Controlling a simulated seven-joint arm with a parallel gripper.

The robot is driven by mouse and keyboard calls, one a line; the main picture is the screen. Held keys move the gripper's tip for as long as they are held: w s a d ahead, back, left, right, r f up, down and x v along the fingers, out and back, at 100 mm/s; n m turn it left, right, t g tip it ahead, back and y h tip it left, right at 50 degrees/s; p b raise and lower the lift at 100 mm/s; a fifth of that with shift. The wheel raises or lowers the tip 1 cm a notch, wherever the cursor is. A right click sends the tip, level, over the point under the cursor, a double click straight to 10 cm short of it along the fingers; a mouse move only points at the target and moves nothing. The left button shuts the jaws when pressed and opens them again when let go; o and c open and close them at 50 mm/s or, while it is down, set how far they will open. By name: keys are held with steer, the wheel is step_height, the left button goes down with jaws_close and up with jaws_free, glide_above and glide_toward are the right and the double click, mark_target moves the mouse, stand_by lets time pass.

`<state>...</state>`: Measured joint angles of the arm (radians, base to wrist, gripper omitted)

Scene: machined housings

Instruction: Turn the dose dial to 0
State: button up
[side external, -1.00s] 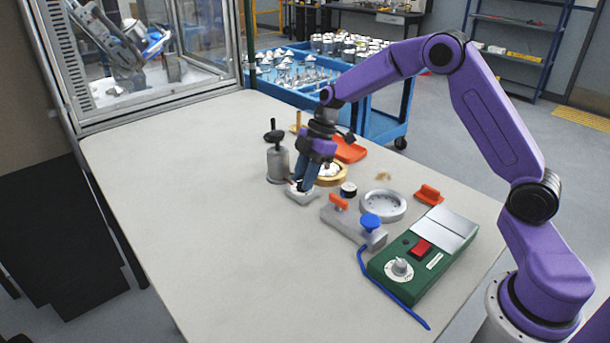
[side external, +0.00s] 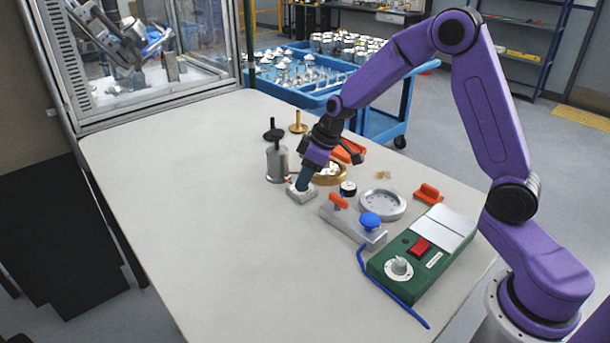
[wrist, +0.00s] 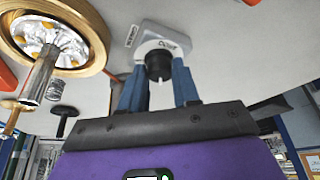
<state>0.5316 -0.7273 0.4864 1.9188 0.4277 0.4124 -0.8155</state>
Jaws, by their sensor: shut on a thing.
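The dose dial is a black knob (wrist: 158,65) on a small light-grey base (wrist: 150,32) with markings too small to read surely. The base also shows in the side external view (side external: 298,194), flat on the table left of centre. My gripper (wrist: 158,80) has its blue fingers on either side of the knob, shut on it. In the side external view my gripper (side external: 303,183) points down onto the base and hides the knob. The dial's setting cannot be read.
A grey cylinder (side external: 277,164) stands close left of the base. A clamp fixture (side external: 345,220), a grey flange (side external: 382,204) and a green control box (side external: 425,255) lie nearer my base. The table's front left is clear.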

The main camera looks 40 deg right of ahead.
steer(key=m+h, duration=0.1)
steer(key=m, duration=0.3)
steer(key=shift+a+m+t+h, duration=0.2)
steer(key=shift+m+t+h, duration=0.2)
steer(key=m+h, duration=0.1)
steer(key=m, duration=0.2)
steer(key=shift+a+m, duration=0.15)
steer(key=shift+m, duration=0.25)
steer(key=m+h, duration=0.2)
steer(key=m, duration=0.2)
steer(key=shift+a, duration=0.1)
steer(key=m, duration=0.2)
steer(key=m+g+h, duration=0.1)
steer(key=m, duration=0.2)
steer(key=shift+w+h, duration=0.1)
steer(key=shift+h, duration=0.2)
steer(key=shift+g, duration=0.3)
steer(key=o, duration=1.1)
steer(key=shift+c, duration=0.2)
steer(key=shift+a+r, duration=0.1)
steer(key=v, duration=1.7)
steer(key=shift+r, duration=0.15)
